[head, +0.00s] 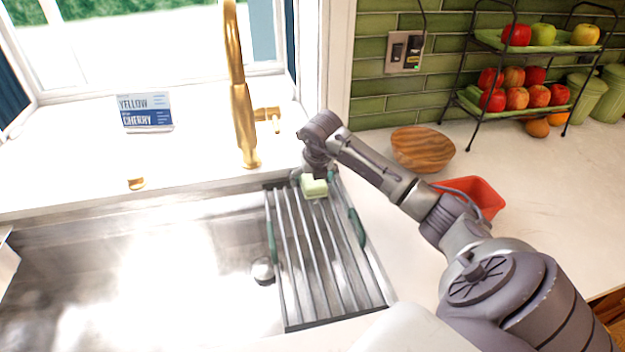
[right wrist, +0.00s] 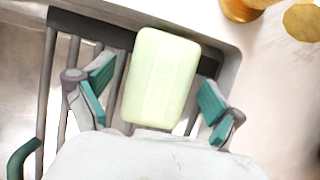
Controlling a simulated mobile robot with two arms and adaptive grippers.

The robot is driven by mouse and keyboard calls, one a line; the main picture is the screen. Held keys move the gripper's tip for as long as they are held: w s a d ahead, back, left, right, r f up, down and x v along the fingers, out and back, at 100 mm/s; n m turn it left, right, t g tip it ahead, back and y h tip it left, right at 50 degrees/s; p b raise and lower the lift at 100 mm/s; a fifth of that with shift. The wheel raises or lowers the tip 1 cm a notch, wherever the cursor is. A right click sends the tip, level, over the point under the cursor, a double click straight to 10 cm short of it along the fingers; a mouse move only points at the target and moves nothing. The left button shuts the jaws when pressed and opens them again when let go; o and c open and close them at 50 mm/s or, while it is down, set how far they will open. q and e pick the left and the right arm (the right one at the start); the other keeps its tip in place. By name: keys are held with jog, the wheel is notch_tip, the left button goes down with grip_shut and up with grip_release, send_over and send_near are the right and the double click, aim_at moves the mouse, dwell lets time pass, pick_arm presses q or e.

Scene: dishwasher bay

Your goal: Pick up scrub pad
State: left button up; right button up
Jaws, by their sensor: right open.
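The scrub pad (head: 314,187) is a pale green block on the far end of the metal drying rack over the sink. In the right wrist view the scrub pad (right wrist: 161,76) lies between the two teal-padded fingers of my right gripper (right wrist: 157,100). The fingers are open, with a gap on each side of the pad. In the head view my right gripper (head: 316,176) is over the rack's far end, at the pad, and partly hidden by its own wrist. My left gripper is not in view.
The drying rack (head: 318,255) spans the right part of the steel sink (head: 150,270). A gold faucet (head: 241,110) stands behind it. A wooden bowl (head: 422,149), a red tray (head: 478,192) and a fruit stand (head: 470,115) are on the right counter.

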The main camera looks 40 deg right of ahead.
jog(key=shift+f, duration=0.25)
dwell(0.5)
jog(key=c, duration=1.2)
jog(key=shift+r, duration=0.1)
